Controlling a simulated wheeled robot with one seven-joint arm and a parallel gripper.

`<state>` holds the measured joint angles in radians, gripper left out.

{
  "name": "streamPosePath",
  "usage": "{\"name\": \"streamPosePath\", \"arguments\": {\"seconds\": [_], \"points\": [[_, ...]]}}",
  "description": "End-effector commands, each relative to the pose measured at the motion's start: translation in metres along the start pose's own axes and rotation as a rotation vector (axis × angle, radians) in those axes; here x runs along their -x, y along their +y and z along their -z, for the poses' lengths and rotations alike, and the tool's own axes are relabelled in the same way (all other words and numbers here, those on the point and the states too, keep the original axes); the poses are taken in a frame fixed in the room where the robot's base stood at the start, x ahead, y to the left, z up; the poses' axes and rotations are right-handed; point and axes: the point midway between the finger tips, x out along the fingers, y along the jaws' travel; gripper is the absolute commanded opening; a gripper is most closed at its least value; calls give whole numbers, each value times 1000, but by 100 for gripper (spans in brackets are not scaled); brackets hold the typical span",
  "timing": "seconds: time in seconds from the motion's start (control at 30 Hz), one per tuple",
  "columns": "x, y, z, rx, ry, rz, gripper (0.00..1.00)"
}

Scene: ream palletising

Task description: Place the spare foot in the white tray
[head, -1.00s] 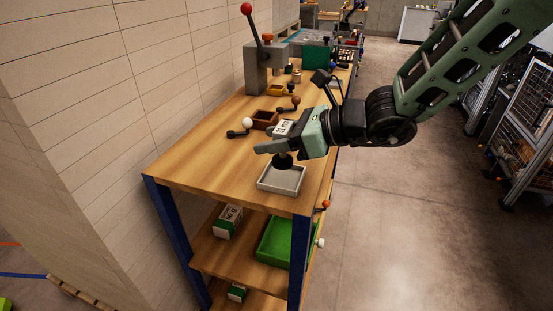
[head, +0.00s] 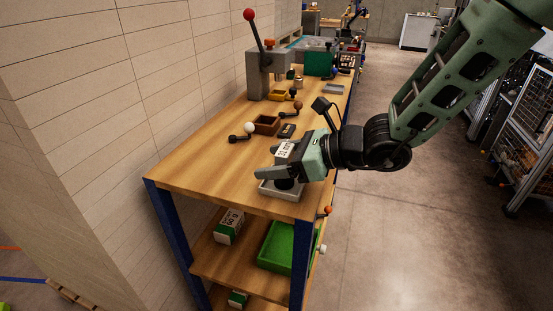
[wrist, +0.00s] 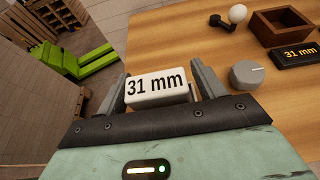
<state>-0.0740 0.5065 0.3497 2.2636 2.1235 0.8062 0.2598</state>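My gripper (head: 268,173) is low over the front end of the wooden bench, and its fingers also show in the wrist view (wrist: 160,75). My gripper and the foot cover much of the tray. In the wrist view a white block reading 31 mm (wrist: 156,87) sits between the fingers and the foot is hidden.
Behind the gripper are a brown box (head: 266,124), a black readout (head: 287,131) and a lever with a white ball (head: 249,128). A grey press with a red-knobbed lever (head: 266,75) stands farther back. The bench left of the tray is clear. A green bin (head: 287,247) is on the shelf below.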

Motion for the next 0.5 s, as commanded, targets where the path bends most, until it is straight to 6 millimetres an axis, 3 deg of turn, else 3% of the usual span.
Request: {"name": "streamPosePath", "arguments": {"seconds": [0.23, 0.5], "points": [[6, -1, -4, 0, 0, 2, 69], [61, -2, -3, 2, 0, 6, 69]]}}
